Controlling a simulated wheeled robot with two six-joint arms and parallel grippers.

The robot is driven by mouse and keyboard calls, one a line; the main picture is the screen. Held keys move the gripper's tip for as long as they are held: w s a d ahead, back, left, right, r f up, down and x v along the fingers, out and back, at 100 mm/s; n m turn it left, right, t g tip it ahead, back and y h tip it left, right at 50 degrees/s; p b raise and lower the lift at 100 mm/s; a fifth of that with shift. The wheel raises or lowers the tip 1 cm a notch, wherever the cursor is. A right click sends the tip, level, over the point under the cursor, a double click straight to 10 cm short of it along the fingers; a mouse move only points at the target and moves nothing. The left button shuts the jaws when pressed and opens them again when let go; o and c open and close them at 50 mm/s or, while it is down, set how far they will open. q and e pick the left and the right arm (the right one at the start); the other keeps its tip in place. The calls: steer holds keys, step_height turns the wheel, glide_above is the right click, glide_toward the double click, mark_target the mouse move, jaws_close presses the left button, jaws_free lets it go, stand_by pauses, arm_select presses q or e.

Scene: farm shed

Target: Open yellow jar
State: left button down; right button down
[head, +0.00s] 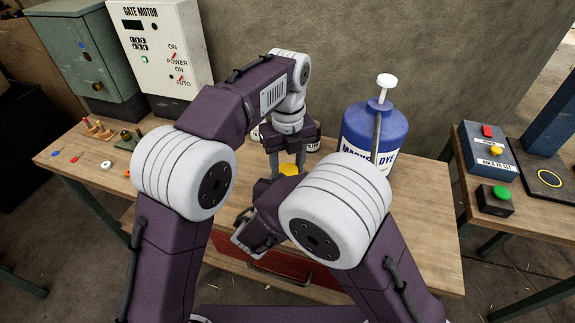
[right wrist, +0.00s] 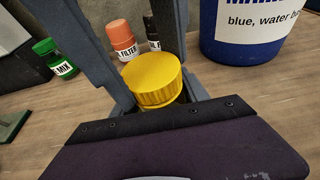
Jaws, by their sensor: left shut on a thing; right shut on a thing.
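The yellow jar shows as a ridged yellow lid (right wrist: 152,84) in the right wrist view; its body is mostly hidden. In the head view a bit of the yellow lid (head: 289,169) shows in the middle of the bench. My left gripper (head: 288,163) points down from above, its fingers on either side of the lid, shut on it. My right gripper (right wrist: 162,108) comes in low and is shut around the jar below the lid. The jar looks upright. In the head view my right arm hides most of this grip.
A blue marker dye container (head: 372,135) with a white pump stands close behind, to the right. An orange bottle (right wrist: 122,40) and a green bottle (right wrist: 54,58) stand behind the jar. A gate motor box (head: 158,45) is at the back left. A red drawer (head: 290,268) is at the front.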

arm_select(q)
steer(key=c, duration=0.7)
jaws_free()
steer(key=shift+r, duration=0.1)
step_height(320, 180, up, 4)
steer(key=shift+r, duration=0.2)
arm_select(e)
steer(key=shift+c, duration=2.4)
jaws_free()
